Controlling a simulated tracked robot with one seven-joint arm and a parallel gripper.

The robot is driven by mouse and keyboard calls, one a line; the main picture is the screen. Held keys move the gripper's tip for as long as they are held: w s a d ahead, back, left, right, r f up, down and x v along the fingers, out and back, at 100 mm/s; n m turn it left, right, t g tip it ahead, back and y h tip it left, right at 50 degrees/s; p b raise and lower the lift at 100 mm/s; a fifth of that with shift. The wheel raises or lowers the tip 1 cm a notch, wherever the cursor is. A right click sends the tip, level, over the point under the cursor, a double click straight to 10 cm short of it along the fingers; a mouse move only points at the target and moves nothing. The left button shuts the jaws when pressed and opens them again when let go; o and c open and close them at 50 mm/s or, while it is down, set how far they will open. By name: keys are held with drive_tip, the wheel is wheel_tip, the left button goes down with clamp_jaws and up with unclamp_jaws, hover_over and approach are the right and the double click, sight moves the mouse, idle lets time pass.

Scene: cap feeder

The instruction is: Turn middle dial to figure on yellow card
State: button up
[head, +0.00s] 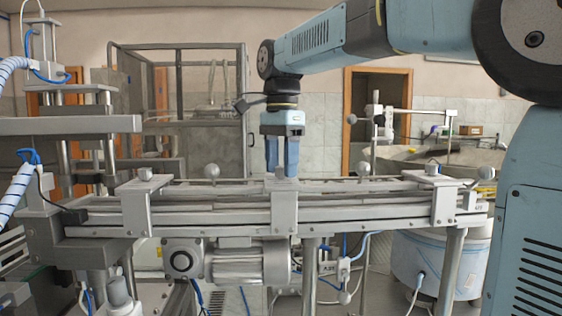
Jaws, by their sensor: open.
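My gripper (283,172) points straight down over the middle of the conveyor rail, with its blue fingers open. The fingertips are right at the top of the middle grey bracket (281,205). Any dial on that bracket is hidden by the fingers, and I cannot tell whether they touch it. Similar small grey knobs top the left bracket (145,174) and the right bracket (432,169). No figures can be read on them. I cannot make out a yellow card; only a small yellow patch (487,188) shows at the far right, too small to identify.
The conveyor (345,212) runs across the view. Round-headed posts stand behind it at left (212,171) and right (363,169). A motor (250,264) hangs below. A press-like machine (75,130) stands at left. My arm fills the upper right.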

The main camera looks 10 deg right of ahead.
drive_tip(key=shift+r, duration=0.1)
wheel_tip(320, 180, up, 14)
drive_tip(key=shift+f, duration=0.25)
idle(0.6)
drive_tip(key=s+d+f+n+t, duration=0.2)
drive_tip(key=s+d+f+n, duration=0.2)
drive_tip(key=f, duration=0.6)
drive_tip(key=s+d+f+n+t, duration=0.1)
drive_tip(key=s+d+f+n, duration=0.3)
drive_tip(key=f, duration=0.6)
drive_tip(key=s+d+f+n+t, duration=0.2)
drive_tip(key=s+d+f+n, duration=0.1)
drive_tip(key=s+d+f, duration=0.5)
wheel_tip(320, 180, down, 3)
drive_tip(key=shift+s+r+n+t, duration=0.15)
drive_tip(key=shift+s+n+t, duration=0.2)
drive_tip(key=shift+s, duration=0.5)
